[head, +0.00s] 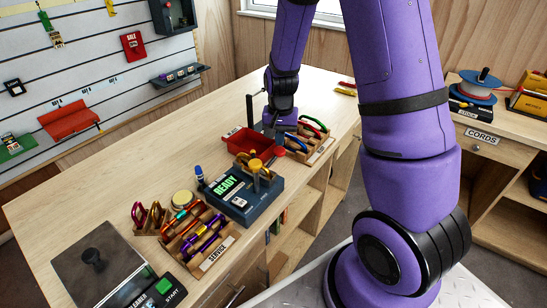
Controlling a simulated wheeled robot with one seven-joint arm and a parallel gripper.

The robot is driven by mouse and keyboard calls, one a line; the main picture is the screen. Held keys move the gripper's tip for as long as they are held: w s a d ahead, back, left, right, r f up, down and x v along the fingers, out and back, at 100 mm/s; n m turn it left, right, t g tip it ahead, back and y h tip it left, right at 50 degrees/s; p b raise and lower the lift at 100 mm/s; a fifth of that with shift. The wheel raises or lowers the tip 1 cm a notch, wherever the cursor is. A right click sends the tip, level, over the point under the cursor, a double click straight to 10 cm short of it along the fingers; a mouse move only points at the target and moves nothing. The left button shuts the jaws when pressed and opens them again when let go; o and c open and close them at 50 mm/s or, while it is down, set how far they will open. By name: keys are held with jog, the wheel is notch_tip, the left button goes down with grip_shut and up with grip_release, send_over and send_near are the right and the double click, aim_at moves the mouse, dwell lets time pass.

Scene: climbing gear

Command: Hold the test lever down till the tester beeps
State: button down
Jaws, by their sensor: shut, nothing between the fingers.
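The tester (243,194) is a dark blue-grey box on the wooden bench, with a green display reading READY. A yellow-orange part (256,171) stands on its top, and a short blue-capped post (199,173) rises at its left rear. A small red knob (280,152) shows just behind the tester; I cannot tell whether it is the test lever's end. My gripper (274,131) is beyond the tester, pointing down beside the red tray, shut and empty. Its fingertips are small and partly lost against dark things, so contact with anything cannot be told.
A red tray (240,139) and a rack of coloured carabiners (312,134) flank my gripper. The bench's left middle is bare.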

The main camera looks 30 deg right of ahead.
aim_at(280, 150)
jog(key=shift+f, duration=0.1)
dwell(0.3)
jog(key=shift+f, duration=0.35)
jog(key=shift+f, duration=2.45)
jog(key=shift+r, duration=4.75)
